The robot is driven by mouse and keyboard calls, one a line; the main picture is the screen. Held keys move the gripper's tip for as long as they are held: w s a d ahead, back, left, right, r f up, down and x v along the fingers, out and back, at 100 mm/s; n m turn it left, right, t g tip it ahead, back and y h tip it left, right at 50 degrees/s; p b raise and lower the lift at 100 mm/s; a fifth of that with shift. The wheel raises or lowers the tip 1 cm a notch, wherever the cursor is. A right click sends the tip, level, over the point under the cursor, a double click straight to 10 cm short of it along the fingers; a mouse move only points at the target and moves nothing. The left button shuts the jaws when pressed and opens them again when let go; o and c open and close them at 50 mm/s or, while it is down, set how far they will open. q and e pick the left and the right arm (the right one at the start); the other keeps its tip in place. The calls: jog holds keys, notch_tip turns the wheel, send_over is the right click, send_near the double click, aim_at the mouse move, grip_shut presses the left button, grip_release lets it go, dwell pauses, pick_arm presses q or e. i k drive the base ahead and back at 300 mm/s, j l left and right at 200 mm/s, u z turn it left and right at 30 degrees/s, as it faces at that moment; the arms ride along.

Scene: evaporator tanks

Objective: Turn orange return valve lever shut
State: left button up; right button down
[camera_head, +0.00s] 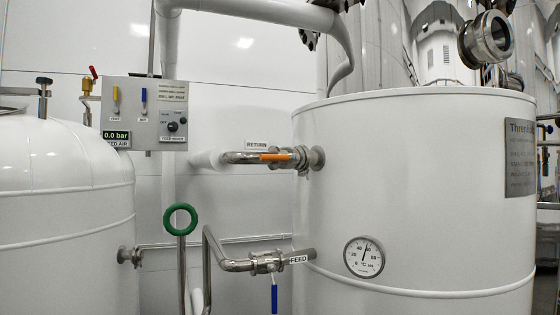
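The orange return valve lever (275,156) lies level along the return pipe (238,158), in line with it, just left of the flange on the large white tank (400,180). A white label reading RETURN (257,145) sits just above the lever. Neither of my grippers shows in the head view, and nothing touches the lever.
Below runs the feed pipe (232,265) with a blue lever (274,298) hanging down. A green ring handle (180,219) stands left of it. A control panel (144,113) reads 0.0 bar. A smaller white tank (60,220) stands left; a dial thermometer (364,257) is on the large tank.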

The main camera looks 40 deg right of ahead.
aim_at(295, 158)
jog(key=k+l, duration=0.2)
jog(key=l, duration=0.15)
jog(key=l+u, duration=0.1)
jog(key=l, duration=1.15)
jog(key=k, duration=0.05)
